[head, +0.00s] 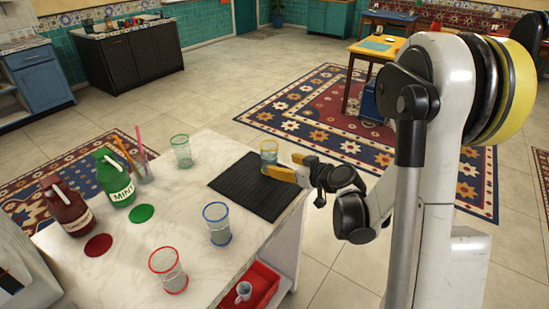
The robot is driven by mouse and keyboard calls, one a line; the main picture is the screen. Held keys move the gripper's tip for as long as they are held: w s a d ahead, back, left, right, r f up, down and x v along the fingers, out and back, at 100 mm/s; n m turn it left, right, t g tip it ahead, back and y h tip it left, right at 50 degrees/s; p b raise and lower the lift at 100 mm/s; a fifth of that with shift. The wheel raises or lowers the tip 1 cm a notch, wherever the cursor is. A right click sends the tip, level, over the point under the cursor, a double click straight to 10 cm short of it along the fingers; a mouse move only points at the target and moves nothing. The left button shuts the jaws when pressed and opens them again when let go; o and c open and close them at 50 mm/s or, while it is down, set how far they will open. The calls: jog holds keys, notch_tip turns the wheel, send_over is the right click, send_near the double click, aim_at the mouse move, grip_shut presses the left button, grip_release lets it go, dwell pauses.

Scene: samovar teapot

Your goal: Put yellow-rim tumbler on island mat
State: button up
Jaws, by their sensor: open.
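The yellow-rim tumbler (269,149) is clear glass and stands upright at the back part of the black ribbed island mat (243,187). The mat lies on the white marble top near its right edge. My gripper (280,166) reaches in from the right, low over the mat. Its yellow fingers are open, right beside the tumbler. The near finger hides part of the tumbler's base. I cannot tell whether a finger touches the glass.
A blue-rim tumbler (217,224), a red-rim tumbler (168,269) and a green-rim tumbler (182,150) stand on the island (128,258). A green MINT jug (116,180) and a dark red jug (68,208) stand left. A red tray (267,279) sits below the right edge.

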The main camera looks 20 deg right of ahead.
jog(key=v, duration=0.4)
jog(key=shift+a+p, duration=0.1)
jog(key=shift+p, duration=0.25)
jog(key=s+a+r+m+g+h, duration=0.1)
jog(key=s+a+r+g, duration=0.1)
jog(key=s, duration=0.6)
jog(key=s+a+r+m+g+h, duration=0.1)
jog(key=s+a+r+g, duration=0.1)
jog(key=s, duration=0.6)
jog(key=s+a+r+m+g+h, duration=0.1)
jog(key=s+a+r+h, duration=0.1)
jog(key=s, duration=0.6)
notch_tip(320, 180, up, 2)
jog(key=shift+a+r+m+g, duration=0.15)
jog(key=shift+a+m+g, duration=0.2)
jog(key=shift+a, duration=0.5)
jog(key=shift+w, duration=0.1)
